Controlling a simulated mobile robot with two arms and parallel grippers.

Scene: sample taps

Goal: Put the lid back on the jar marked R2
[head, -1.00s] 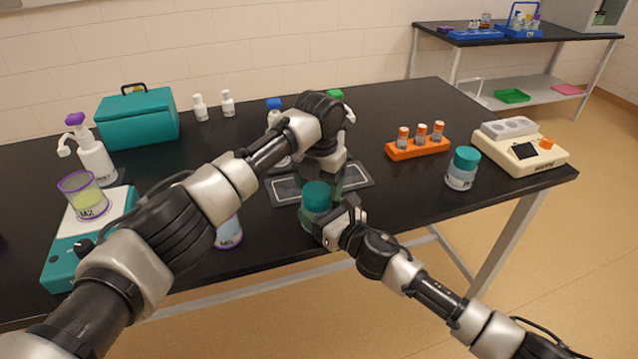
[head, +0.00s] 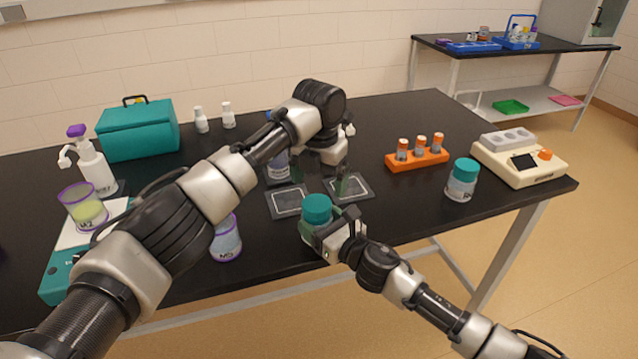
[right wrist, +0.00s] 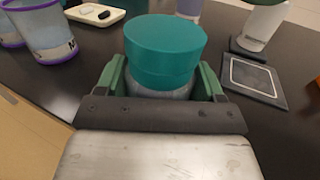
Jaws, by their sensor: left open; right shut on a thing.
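A jar (head: 307,232) with a teal lid (head: 317,208) on top stands near the front edge of the black table. My right gripper (head: 322,235) is shut around this jar's body. In the right wrist view the teal lid (right wrist: 165,48) sits level on the jar, with its body (right wrist: 160,90) between the green fingers. No R2 mark is readable on it. My left gripper (head: 342,185) is open and empty, pointing down behind and right of the lid, apart from it. A second jar with a teal lid (head: 462,180) stands at the right; its label is too small to read.
Two dark square mats (head: 290,202) lie behind the held jar. An orange rack (head: 417,159) with several vials and a cream device (head: 520,160) stand at the right. Purple-rimmed beakers (head: 227,240), a pump bottle (head: 95,168) and a teal box (head: 138,130) are at the left.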

